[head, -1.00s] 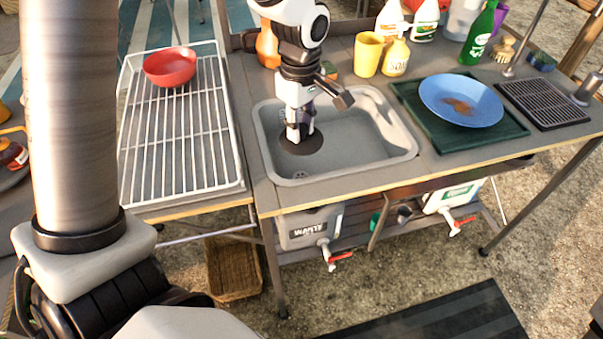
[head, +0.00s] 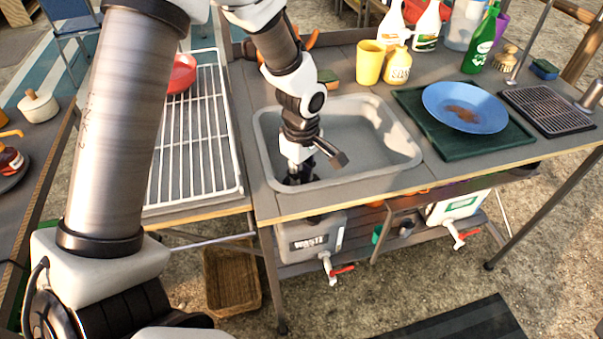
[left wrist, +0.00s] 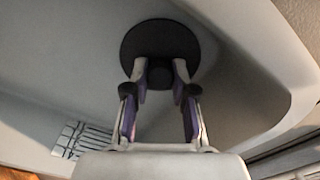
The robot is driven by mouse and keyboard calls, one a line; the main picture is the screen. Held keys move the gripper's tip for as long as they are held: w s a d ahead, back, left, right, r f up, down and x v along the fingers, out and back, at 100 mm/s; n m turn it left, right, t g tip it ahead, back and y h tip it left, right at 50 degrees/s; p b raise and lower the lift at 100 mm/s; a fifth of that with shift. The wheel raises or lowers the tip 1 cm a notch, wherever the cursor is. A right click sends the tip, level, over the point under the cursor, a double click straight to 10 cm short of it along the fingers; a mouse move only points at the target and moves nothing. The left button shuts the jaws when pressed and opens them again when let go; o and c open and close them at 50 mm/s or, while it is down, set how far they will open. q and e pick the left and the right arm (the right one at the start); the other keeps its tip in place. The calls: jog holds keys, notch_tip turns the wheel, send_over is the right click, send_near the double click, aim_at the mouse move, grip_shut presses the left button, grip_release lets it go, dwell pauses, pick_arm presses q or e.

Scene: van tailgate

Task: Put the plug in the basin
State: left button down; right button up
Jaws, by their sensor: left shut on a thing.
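The grey basin (head: 395,172) is set into the counter. My left gripper (head: 298,176) points down inside its front left part. In the left wrist view the plug (left wrist: 160,32) is a round black disc with a short knob, and my left gripper (left wrist: 159,82) is shut on that knob. The basin's pale inner surface (left wrist: 245,75) lies behind the disc. In the head view the plug is mostly hidden by the gripper and the front rim. I cannot tell whether it touches the basin floor. My right gripper is not in view.
A drying rack (head: 188,150) with a red bowl (head: 183,73) stands left of the basin. A blue plate (head: 465,104) on a green tray (head: 431,137) lies to the right. A yellow cup (head: 370,63) and bottles stand behind. A slotted patch (left wrist: 84,140) shows in the wrist view.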

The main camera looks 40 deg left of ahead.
aim_at(302, 175)
pick_arm(q)
jog(key=c, duration=1)
grip_release()
jog(key=shift+f, duration=0.1)
jog(key=shift+o, duration=0.2)
jog(key=shift+r, duration=0.45)
notch_tip(302, 175, up, 12)
jog(key=p, duration=0.1)
jog(key=shift+f+p, duration=0.25)
jog(key=shift+p, duration=0.1)
